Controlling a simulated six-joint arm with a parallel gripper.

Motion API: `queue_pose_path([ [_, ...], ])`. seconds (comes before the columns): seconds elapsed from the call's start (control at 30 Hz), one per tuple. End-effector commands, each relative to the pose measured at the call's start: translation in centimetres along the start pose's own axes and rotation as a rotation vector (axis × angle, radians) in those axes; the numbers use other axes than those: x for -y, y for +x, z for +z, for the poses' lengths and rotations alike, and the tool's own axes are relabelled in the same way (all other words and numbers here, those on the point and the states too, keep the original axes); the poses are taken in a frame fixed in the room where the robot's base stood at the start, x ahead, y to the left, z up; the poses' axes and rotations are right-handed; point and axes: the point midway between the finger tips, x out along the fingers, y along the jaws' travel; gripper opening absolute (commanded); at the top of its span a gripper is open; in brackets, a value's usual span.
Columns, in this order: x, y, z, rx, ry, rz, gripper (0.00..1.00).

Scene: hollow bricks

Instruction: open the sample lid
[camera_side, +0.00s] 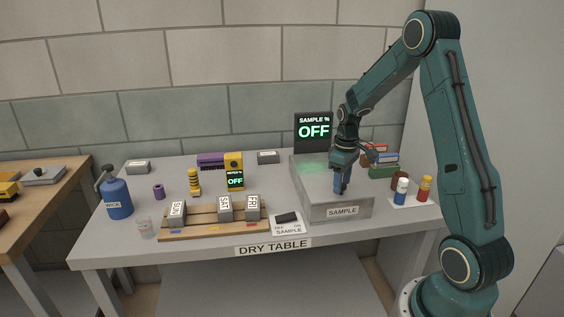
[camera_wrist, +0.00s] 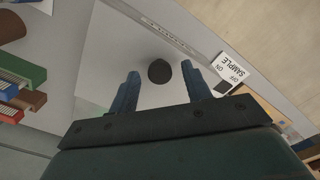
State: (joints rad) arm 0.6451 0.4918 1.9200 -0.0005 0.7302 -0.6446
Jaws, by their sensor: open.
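The sample box (camera_side: 318,207) is a grey box with a SAMPLE label on its front, at the right of the table. Its pale flat lid (camera_wrist: 110,60) fills the middle of the wrist view. A dark round knob (camera_wrist: 159,71) stands on the lid and shows between my fingertips in that view. My gripper (camera_side: 340,188) points down over the front part of the box, its blue fingers apart and nothing held. In the side view the fingers hide the knob, and I cannot tell whether they touch the lid.
A black display (camera_side: 314,131) reading SAMPLE % OFF stands behind the box. A SAMPLE on/off switch card (camera_side: 288,224) lies left of the box. A wooden rack (camera_side: 215,223) holds labelled grey blocks farther left.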

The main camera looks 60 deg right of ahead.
Motion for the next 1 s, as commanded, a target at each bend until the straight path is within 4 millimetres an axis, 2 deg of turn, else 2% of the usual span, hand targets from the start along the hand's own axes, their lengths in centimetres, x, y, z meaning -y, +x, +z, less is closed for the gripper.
queue_pose_path([
  [0.3, 0.0, 0.2, 0.0, 0.000, 0.000, 0.000, 0.48],
  [0.5, 0.0, 0.2, 0.0, 0.000, 0.000, 0.000, 0.09],
  [0.57, 0.0, 0.2, 0.0, 0.000, 0.000, 0.000, 0.00],
  [0.83, -0.3, 0.2, -0.4, 0.001, 0.000, -0.001, 0.00],
  [1.0, -1.5, 0.2, -1.6, -0.001, 0.000, 0.000, 0.00],
])
